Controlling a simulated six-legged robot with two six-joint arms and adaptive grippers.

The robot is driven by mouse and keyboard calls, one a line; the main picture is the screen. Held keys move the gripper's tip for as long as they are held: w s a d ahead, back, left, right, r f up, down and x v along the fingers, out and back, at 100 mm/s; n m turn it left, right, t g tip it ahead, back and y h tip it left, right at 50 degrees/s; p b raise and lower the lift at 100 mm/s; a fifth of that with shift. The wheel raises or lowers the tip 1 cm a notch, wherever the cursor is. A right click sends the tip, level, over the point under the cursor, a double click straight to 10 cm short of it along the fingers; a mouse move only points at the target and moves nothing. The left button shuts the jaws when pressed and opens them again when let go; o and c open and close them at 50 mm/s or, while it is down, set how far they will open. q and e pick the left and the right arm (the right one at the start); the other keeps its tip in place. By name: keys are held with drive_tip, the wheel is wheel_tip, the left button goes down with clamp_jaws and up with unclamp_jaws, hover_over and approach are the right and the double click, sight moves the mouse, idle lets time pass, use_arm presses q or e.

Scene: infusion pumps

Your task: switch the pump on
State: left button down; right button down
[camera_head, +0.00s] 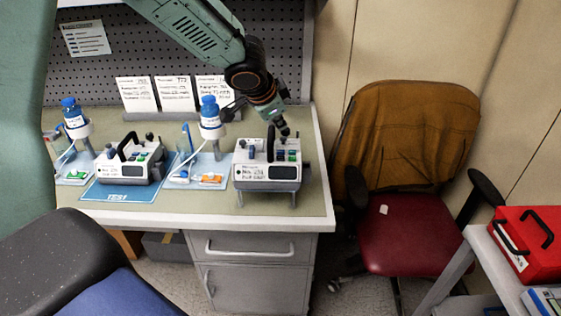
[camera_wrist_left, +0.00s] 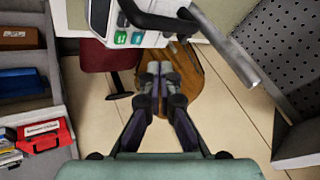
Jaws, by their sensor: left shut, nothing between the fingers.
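Two pale infusion pumps with dark handles are on the bench. One pump (camera_head: 128,164) is on a blue mat marked TEST (camera_head: 118,193). The other pump (camera_head: 267,171) is at the bench's right end, with green and blue controls on top. Part of a pump (camera_wrist_left: 124,30) with green buttons shows at the top of the left wrist view. My left gripper (camera_head: 284,130) is shut and empty, close to the upper right of the right-hand pump; I cannot tell if it touches. Its closed fingers (camera_wrist_left: 160,72) show beside the pump in the wrist view. My right gripper is out of view.
Several cards (camera_head: 174,93) stand behind, before a pegboard (camera_head: 285,50). A chair (camera_head: 410,180) is right of the bench; a red case (camera_head: 530,242) lies farther right.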

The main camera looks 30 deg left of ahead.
sight(280, 158)
use_arm(q)
drive_tip(key=f+b, duration=0.1)
drive_tip(key=f, duration=0.1)
drive_tip(key=f+b, duration=0.4)
drive_tip(key=shift+d, duration=0.4)
drive_tip(key=shift+a+f, duration=0.2)
drive_tip(key=shift+f, duration=0.05)
drive_tip(key=shift+a+f+b, duration=0.1)
drive_tip(key=shift+a+b, duration=0.15)
drive_tip(key=shift+b, duration=0.05)
drive_tip(key=shift+d+r, duration=0.2)
drive_tip(key=shift+d, duration=0.2)
drive_tip(key=shift+a+f, duration=0.1)
drive_tip(key=shift+a, duration=0.2)
drive_tip(key=shift+d, duration=0.25)
drive_tip(key=shift+a, duration=0.2)
drive_tip(key=shift+d, duration=0.1)
